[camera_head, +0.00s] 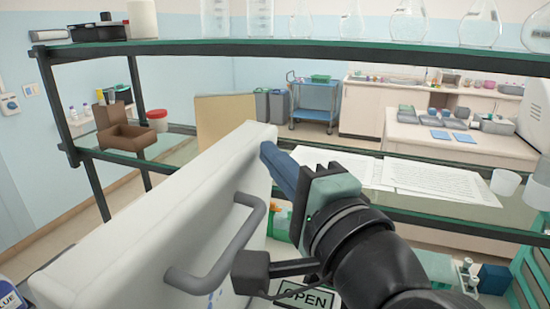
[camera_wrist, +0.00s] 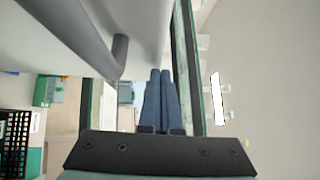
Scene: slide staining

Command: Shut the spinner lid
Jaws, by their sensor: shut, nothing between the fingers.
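The spinner lid (camera_head: 150,210) is a thick white slab with a grey bar handle (camera_head: 235,250). It stands raised and tilted, filling the lower left of the head view. It also shows at the top of the wrist view (camera_wrist: 148,30), with the handle (camera_wrist: 85,35) at upper left. My gripper (camera_head: 268,152) is shut and empty, its blue fingers together. The fingertips are at the lid's upper right edge in the head view; I cannot tell whether they touch it. The wrist view shows the fingers (camera_wrist: 160,74) just below the lid. The spinner's body is mostly hidden.
A shelf (camera_head: 300,46) with glassware crosses the top of the head view. A lower shelf behind my gripper holds paper sheets (camera_head: 435,180) and a brown box (camera_head: 125,135). An "OPEN" sign (camera_head: 305,297) lies below my wrist. A black rack (camera_wrist: 14,140) is at lower left in the wrist view.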

